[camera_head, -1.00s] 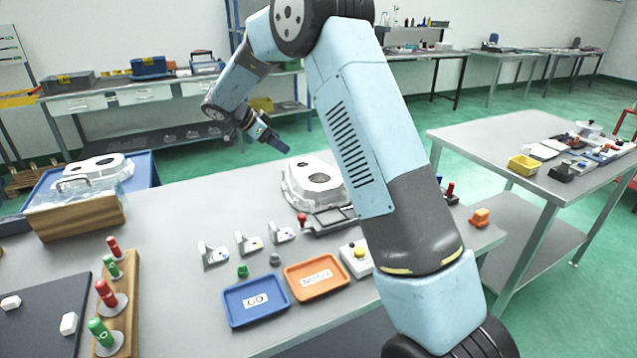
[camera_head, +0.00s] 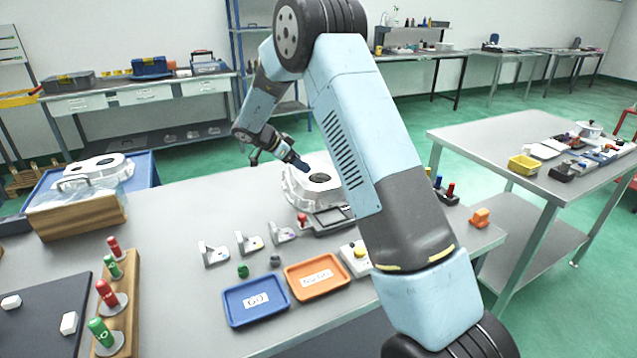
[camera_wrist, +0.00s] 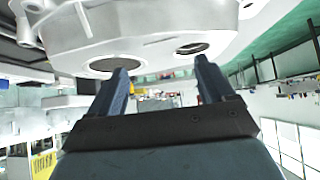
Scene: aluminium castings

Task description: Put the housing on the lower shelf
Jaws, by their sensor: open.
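A pale cast housing (camera_head: 306,189) sits on the grey workbench, partly hidden behind my arm in the head view. A second, similar casting (camera_head: 98,168) lies at the left end of the bench on a blue tray. My gripper (camera_head: 299,163) is at the top left edge of the nearer housing, above the bench. In the wrist view my gripper (camera_wrist: 168,72) shows two separated fingers with nothing clearly between them. The housing (camera_wrist: 150,30) fills the top of that view, with two round holes near the fingertips. I cannot tell whether the fingers touch it.
The side table (camera_head: 480,130) at right has a bare lower shelf (camera_head: 530,225); its top carries a yellow bin (camera_head: 523,165) and small parts. Blue (camera_head: 255,300) and orange (camera_head: 316,277) trays, small brackets and red and green plug gauges occupy the bench front.

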